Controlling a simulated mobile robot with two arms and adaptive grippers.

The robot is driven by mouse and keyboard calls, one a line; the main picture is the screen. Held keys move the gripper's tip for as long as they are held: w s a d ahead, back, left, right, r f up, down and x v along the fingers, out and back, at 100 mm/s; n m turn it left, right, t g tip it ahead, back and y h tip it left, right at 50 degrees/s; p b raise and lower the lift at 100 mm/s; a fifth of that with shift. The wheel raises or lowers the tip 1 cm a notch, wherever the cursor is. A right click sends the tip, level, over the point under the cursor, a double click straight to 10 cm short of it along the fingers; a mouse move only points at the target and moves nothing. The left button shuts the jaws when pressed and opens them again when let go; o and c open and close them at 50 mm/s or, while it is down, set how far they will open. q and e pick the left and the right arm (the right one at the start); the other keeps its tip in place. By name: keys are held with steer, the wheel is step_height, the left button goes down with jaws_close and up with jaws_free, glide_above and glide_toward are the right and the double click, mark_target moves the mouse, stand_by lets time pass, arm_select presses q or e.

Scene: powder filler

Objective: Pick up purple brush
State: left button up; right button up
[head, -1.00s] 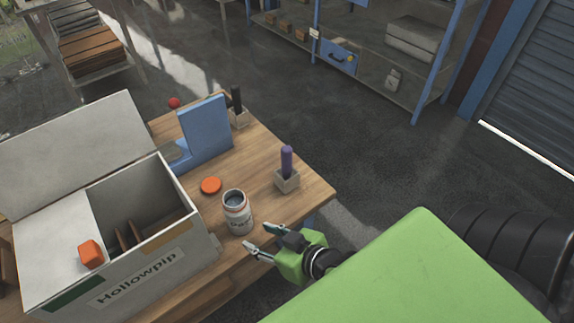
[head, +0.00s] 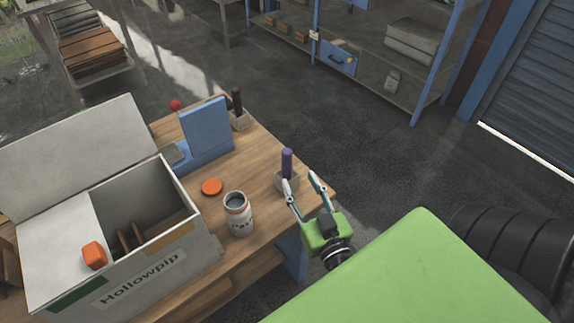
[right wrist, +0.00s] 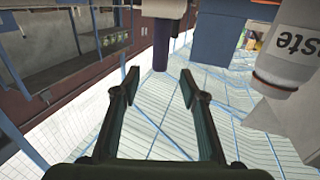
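The purple brush (head: 287,163) stands upright in a small grey holder (head: 284,182) near the table's right corner. My right gripper (head: 301,180) is open and empty in front of the holder, its fingers pointing towards it. One finger overlaps the holder in the head view, and I cannot tell whether they touch. In the right wrist view, which looks upside down, the purple brush (right wrist: 161,46) hangs from the top, just beyond the gap between the open fingers (right wrist: 159,78). My left gripper is not in view.
An open white jar (head: 237,215) stands left of the gripper, with an orange lid (head: 212,187) behind it. A blue stand (head: 207,128) and a black-handled tool (head: 237,101) are farther back. A large white box (head: 120,275) fills the table's left.

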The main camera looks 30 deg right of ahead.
mark_target(289, 162)
steer(key=x, duration=0.5)
steer(key=shift+p, duration=0.4)
steer(key=p+x, duration=0.1)
steer(key=x, duration=0.3)
steer(key=shift+w, duration=0.35)
steer(key=shift+w+d, duration=0.1)
steer(key=shift+w, duration=0.2)
steer(key=shift+c, duration=0.3)
jaws_close()
